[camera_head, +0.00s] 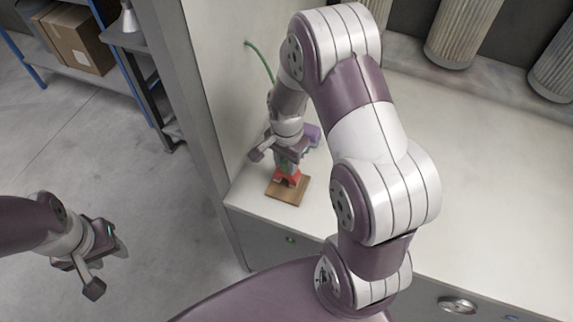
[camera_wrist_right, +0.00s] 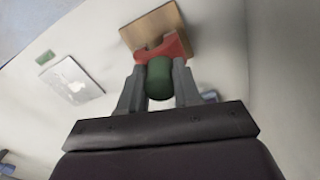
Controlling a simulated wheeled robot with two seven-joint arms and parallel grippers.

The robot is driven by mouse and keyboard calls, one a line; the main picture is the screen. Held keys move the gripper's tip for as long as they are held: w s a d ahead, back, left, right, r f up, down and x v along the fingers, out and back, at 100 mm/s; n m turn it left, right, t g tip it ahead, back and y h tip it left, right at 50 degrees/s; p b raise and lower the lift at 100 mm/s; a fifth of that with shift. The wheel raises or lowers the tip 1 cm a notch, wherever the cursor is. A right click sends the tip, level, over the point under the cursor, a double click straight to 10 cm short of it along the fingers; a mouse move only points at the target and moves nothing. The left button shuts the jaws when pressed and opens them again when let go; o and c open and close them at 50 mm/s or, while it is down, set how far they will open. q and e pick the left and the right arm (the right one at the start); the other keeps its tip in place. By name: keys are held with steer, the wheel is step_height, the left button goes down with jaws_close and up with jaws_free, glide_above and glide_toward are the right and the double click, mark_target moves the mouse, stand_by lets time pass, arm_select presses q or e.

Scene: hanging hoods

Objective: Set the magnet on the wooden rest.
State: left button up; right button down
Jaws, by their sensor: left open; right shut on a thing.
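The red magnet (camera_head: 289,177) has a forked red body and what looks like a green cylindrical grip, seen in the wrist view (camera_wrist_right: 159,80). My right gripper (camera_wrist_right: 158,75) is shut on this green part, one finger on each side. In the head view my right gripper (camera_head: 288,160) points down over the wooden rest (camera_head: 289,194), a flat brown block on the white worktop. The magnet is over the rest; I cannot tell whether it touches. The rest also shows in the wrist view (camera_wrist_right: 184,29), partly covered by the magnet. My left gripper (camera_head: 107,266) is open and empty over the floor.
A purple object (camera_head: 311,134) is behind my right gripper, partly hidden. A side wall stands left of the worktop (camera_head: 480,190), with a green cable (camera_head: 261,58) near it. The worktop's right side looks clear; my right arm hides part. A shelf holds a cardboard box (camera_head: 78,42).

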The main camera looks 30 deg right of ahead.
steer(key=shift+s+d+f, duration=0.1)
steer(key=shift+f, duration=0.5)
steer(key=shift+s+d+f, duration=0.1)
steer(key=shift+f, duration=0.5)
steer(key=shift+w+a+f, duration=0.1)
steer(key=shift+w, duration=0.05)
steer(key=shift+f, duration=0.15)
steer(key=c, duration=0.8)
jaws_free()
steer(key=r, duration=1.2)
steer(key=shift+s+a+r, duration=0.1)
steer(key=shift+s, duration=0.1)
steer(key=s+a+n, duration=0.1)
steer(key=s+n, duration=0.1)
steer(key=n, duration=0.2)
steer(key=s+a+n+t, duration=0.1)
steer(key=s+a+n, duration=0.1)
steer(key=s+n, duration=0.1)
steer(key=s+a+n, duration=0.2)
steer(key=s+n, duration=0.1)
steer(key=n, duration=0.3)
steer(key=shift+s+r, duration=0.25)
steer(key=shift+r, duration=0.15)
